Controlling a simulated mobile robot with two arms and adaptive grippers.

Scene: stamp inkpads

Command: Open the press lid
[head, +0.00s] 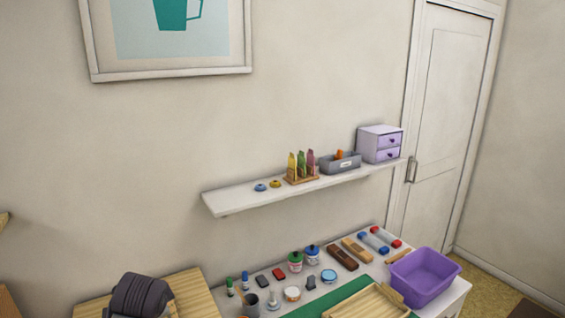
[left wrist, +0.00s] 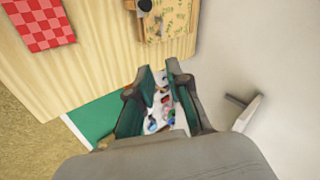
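In the left wrist view, a wooden thing with a leafy floral pattern (left wrist: 175,18) lies on the light wood table at the top edge, partly cut off. It looks like the press, and a dark round part shows at its left. Whether its lid is open or shut I cannot tell. My left gripper (left wrist: 159,66) has its two fingers apart with nothing held between them, and it is apart from the floral thing. In the head view a dark part of my left arm is at the bottom left, over the wood table (head: 195,290). My right gripper is not in view.
A white table with a green mat (head: 335,302), inkpads, bottles, wooden blocks and a purple bin (head: 425,275) stands at the right. A white wall shelf (head: 230,200) hangs above it. A red checked cloth (left wrist: 40,25) lies on the wood table.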

